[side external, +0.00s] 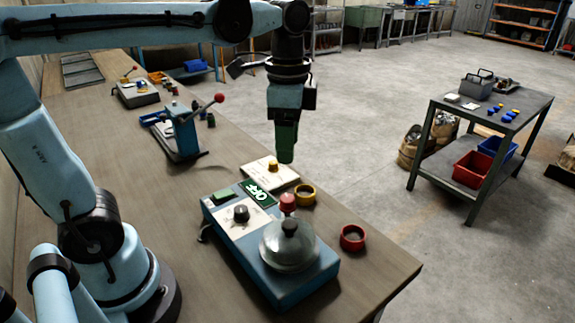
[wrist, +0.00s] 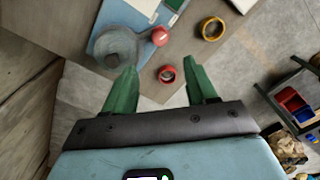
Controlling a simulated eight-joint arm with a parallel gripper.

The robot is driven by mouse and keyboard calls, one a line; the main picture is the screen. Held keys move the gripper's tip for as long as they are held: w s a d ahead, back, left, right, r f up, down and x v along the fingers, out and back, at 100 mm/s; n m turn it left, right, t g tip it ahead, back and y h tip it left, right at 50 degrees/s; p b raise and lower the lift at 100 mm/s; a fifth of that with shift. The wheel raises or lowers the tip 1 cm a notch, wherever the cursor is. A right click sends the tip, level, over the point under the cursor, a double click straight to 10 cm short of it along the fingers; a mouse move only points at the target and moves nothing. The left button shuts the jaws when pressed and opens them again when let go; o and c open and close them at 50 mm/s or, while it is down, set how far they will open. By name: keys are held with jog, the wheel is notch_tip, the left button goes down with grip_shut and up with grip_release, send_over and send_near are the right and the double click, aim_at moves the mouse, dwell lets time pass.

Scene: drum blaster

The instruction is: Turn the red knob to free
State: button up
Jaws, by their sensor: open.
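The blue drum blaster (side external: 270,283) sits on the bench with a round grey metal lid (side external: 290,250). The red knob (side external: 288,202) stands on it beside the lid; in the wrist view the knob (wrist: 160,36) is above the fingertips, against the lid's right side. A green OFF sign (side external: 260,193) and a black dial (side external: 241,213) are on the box. My gripper (side external: 286,158) points down above the bench, higher than the knob and apart from it. Its green fingers (wrist: 162,72) are spread and empty in the wrist view.
A red ring (side external: 343,240) and a yellow ring (side external: 305,199) lie on the bench to the box's right. A blue lever press (side external: 184,132) and a cream box (side external: 274,177) stand behind. A cart (side external: 517,102) stands off to the right.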

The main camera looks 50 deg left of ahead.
aim_at(287, 198)
notch_tip(287, 198, down, 12)
jog(key=shift+r, duration=0.1)
dwell(0.5)
jog(key=c, duration=1.1)
grip_shut()
